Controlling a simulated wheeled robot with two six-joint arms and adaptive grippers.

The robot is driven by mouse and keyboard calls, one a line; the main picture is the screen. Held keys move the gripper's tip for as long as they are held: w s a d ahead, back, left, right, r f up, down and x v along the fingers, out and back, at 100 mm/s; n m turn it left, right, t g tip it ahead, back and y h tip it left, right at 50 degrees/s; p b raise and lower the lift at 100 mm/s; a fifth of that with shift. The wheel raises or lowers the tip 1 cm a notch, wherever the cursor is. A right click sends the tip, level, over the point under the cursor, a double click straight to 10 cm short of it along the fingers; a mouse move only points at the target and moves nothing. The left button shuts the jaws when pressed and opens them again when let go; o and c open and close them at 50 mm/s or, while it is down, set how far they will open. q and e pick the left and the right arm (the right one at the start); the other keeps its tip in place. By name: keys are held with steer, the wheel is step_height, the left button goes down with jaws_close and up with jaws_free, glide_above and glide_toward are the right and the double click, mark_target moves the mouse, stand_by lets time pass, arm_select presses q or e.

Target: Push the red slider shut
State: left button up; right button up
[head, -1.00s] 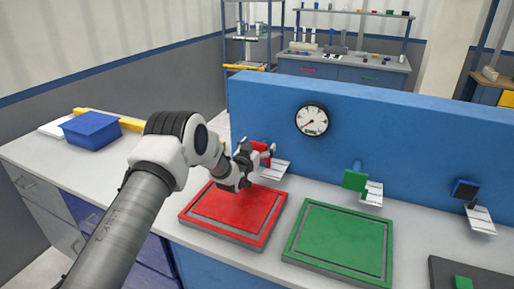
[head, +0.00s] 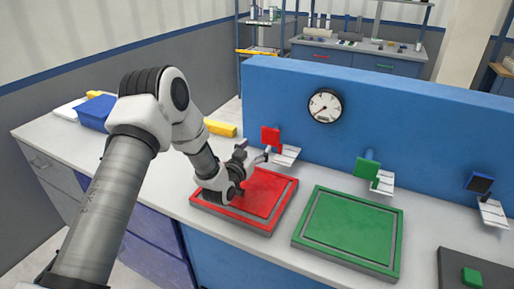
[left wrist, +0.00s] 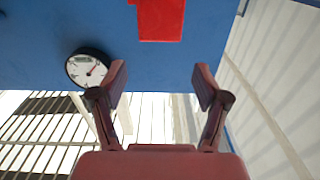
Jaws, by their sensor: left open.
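The red slider (head: 271,137) is a small red plate on the blue wall panel, above a white slanted plate (head: 285,156). It also shows as a red block in the left wrist view (left wrist: 160,18), at the top, beyond the fingers. I cannot tell how far it is slid. My left gripper (head: 262,156) is open and empty. It is just below and in front of the slider, over the back of the red tray (head: 218,206), apart from the slider. Its two fingers show in the left wrist view (left wrist: 160,82). My right gripper is not in view.
A dial gauge (head: 325,106) sits on the blue panel (head: 420,126), right of the slider. Green (head: 367,168) and dark blue (head: 479,182) plates are further right. A green tray (head: 348,230) and a dark tray (head: 450,270) lie in front. A blue box (head: 93,113) stands left.

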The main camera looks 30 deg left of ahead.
mark_target(270, 139)
arm_select(q)
steer(key=shift+m, duration=0.6)
steer(key=c, duration=0.5)
steer(key=shift+r+m, duration=0.1)
steer(key=shift+m, duration=0.8)
jaws_close()
steer(key=s+m, duration=0.1)
steer(key=m, duration=0.3)
steer(key=s+f+m+b, duration=0.1)
steer(key=m, duration=0.3)
steer(key=s+d+f+m, duration=0.1)
steer(key=m, duration=0.3)
steer(key=shift+s+b, duration=0.2)
steer(key=shift+b, duration=0.15)
steer(key=s+f+m+b, duration=0.2)
steer(key=m+b, duration=0.1)
steer(key=shift+s, duration=0.2)
steer(key=shift+a+r, duration=0.2)
steer(key=shift+w+r, duration=0.15)
steer(key=shift+r, duration=0.05)
steer(key=w, duration=0.9)
steer(key=w+p, duration=0.1)
steer(key=w, duration=0.3)
steer(key=shift+w+a, duration=0.3)
steer(key=shift+a, duration=0.1)
